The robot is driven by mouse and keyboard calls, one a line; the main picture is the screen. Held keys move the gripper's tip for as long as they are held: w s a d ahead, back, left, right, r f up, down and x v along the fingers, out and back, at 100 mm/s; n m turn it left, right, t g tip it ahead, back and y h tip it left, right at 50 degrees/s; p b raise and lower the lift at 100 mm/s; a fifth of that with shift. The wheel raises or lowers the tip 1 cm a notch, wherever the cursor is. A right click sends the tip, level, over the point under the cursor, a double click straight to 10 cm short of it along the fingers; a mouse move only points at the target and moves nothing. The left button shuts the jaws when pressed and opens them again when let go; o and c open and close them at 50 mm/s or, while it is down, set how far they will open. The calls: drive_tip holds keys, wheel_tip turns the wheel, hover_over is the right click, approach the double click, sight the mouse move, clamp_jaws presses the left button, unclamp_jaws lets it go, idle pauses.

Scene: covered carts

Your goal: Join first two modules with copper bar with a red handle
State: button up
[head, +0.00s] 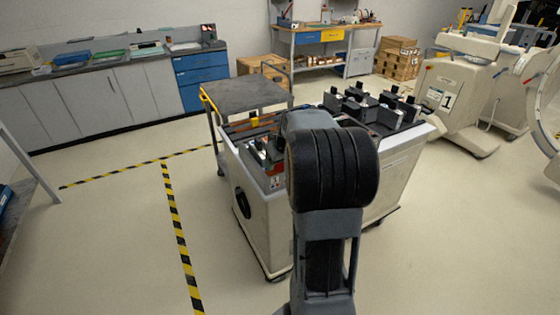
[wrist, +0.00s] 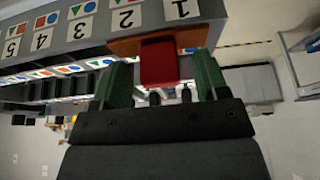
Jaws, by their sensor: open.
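In the wrist view, a red handle (wrist: 159,62) sits on a copper-brown bar (wrist: 196,38). My gripper (wrist: 163,66) is open, with one green finger on each side of the handle. A gap shows beside each finger, most clearly on the right. The bar lies across the near edge of the grey row of modules, by the labels 1 (wrist: 180,9) and 2 (wrist: 127,19). I cannot tell whether it touches both modules. In the head view, my arm hides the gripper, the bar and part of the cart.
Labels 3, 4 and 5 (wrist: 12,47) continue along the row, with coloured shape cards beside them. In the head view, the white cart (head: 395,175) carries black upright parts. A grey-topped trolley (head: 245,92) stands behind it. The floor to the left is clear, with striped tape (head: 175,225).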

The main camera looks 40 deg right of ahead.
drive_tip(key=shift+r, duration=0.1)
drive_tip(key=p+v, duration=0.1)
drive_tip(key=v, duration=1.2)
drive_tip(key=shift+r, duration=0.35)
drive_tip(key=s+a+f+p, duration=0.1)
drive_tip(key=s+a+p, duration=0.3)
drive_tip(key=a, duration=0.7)
drive_tip(key=s+a+f+n+g+p, duration=0.1)
drive_tip(key=s+a+p, duration=0.3)
drive_tip(key=s+a, duration=0.4)
drive_tip(key=a, duration=0.3)
drive_tip(key=shift+s+a+f+n+y, duration=0.15)
drive_tip(key=shift+s+n+y, duration=0.05)
drive_tip(key=shift+n+y, duration=0.1)
